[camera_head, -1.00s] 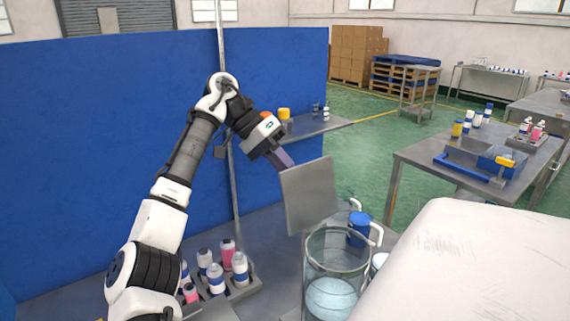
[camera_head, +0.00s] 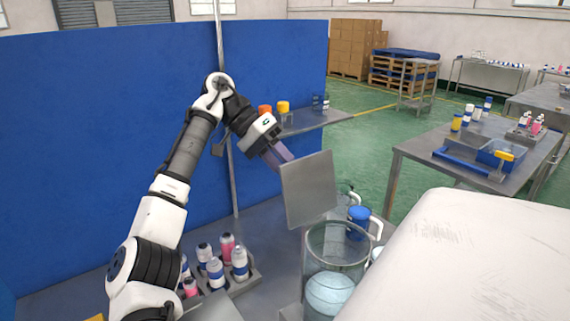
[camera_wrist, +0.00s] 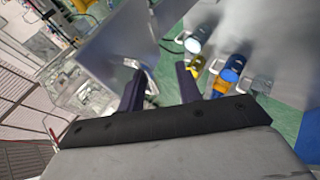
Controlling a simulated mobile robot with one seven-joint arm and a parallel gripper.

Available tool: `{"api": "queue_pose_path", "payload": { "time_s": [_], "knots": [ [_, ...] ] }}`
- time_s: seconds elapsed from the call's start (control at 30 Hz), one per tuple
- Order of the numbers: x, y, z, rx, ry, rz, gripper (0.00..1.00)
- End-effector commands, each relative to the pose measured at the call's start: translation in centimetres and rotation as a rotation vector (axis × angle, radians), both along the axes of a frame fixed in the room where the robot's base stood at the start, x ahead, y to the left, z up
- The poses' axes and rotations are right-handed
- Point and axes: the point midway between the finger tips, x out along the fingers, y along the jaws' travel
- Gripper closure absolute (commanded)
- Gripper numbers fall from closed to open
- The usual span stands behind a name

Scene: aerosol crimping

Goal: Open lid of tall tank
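The tall tank (camera_head: 335,248) is a clear glass cylinder with pale liquid low inside, at the bottom centre of the head view. Its lid is a square grey metal plate (camera_head: 309,190), standing steeply raised at the tank's left rear, with the tank mouth uncovered. My gripper (camera_head: 287,160) is at the plate's upper left edge in the head view. The wrist view shows its two dark fingers (camera_wrist: 162,78) apart, with no object clearly gripped between them. A grey plate (camera_wrist: 112,42) lies just beyond the left finger; I cannot tell whether they touch.
A blue-lidded jug (camera_head: 359,222) stands right behind the tank. A rack of bottles (camera_head: 243,283) is to the left. A blue partition (camera_head: 110,140) stands behind my arm. A large white surface (camera_head: 450,265) fills the lower right.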

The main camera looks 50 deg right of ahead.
Motion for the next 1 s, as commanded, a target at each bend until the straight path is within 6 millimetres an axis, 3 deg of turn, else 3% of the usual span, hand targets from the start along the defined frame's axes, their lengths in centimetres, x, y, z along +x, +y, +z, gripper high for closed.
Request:
{"api": "queue_pose_path", "payload": {
  "time_s": [0.63,1.0],
  "knots": [
    [0.2,0.1,0.7,-0.004,0.000,0.000,0.67],
    [3.5,1.0,3.9,-0.002,-0.005,0.007,0.67]
  ]
}}
